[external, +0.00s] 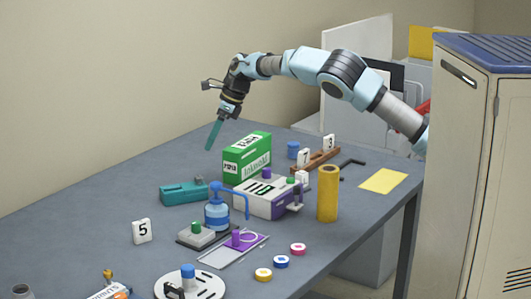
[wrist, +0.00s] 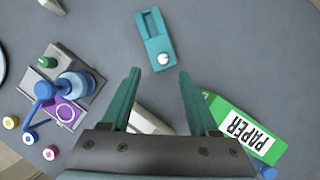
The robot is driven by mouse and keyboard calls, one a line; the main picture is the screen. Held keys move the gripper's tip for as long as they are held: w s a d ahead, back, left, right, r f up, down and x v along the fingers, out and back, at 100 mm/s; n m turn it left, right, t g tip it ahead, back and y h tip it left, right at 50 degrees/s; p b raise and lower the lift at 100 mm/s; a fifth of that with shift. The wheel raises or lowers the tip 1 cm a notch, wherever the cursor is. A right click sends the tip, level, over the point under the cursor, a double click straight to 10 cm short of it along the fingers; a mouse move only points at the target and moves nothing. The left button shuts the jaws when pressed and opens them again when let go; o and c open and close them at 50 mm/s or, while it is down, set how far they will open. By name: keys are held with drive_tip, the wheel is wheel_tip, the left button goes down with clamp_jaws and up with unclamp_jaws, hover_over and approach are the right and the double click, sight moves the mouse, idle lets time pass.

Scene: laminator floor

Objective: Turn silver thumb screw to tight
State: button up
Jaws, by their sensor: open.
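A round silver knob, seemingly the silver thumb screw (wrist: 163,59), sits on one end of a teal slotted device (wrist: 156,36) in the wrist view. The teal device (external: 183,193) lies on the table left of the green box in the external view, where I cannot make out the screw clearly. My gripper (external: 212,135) is above the table, fingers pointing down. In the wrist view my gripper (wrist: 160,73) is open and empty, with the screw showing between and slightly beyond its fingertips. The fingers are apart from the screw. Its tightness cannot be told.
A green paper box (external: 247,159) stands beside the teal device. A white and purple machine (external: 262,199), a blue bottle-like pump (external: 217,213) and a yellow cylinder (external: 328,193) stand nearby. A white card marked 5 (external: 142,231) stands left. Table space (external: 90,205) at left is clear.

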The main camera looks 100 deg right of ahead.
sight(199, 176)
drive_tip(key=shift+g, duration=0.3)
drive_tip(key=p+x, duration=0.1)
drive_tip(key=x, duration=0.2)
drive_tip(key=p+x, duration=0.1)
drive_tip(key=x, duration=0.3)
drive_tip(key=s+x, duration=0.1)
drive_tip(key=x, duration=0.3)
drive_tip(key=shift+d+f+p, duration=0.15)
drive_tip(key=shift+d+p, duration=0.15)
drive_tip(key=shift+p, duration=0.1)
clamp_jaws()
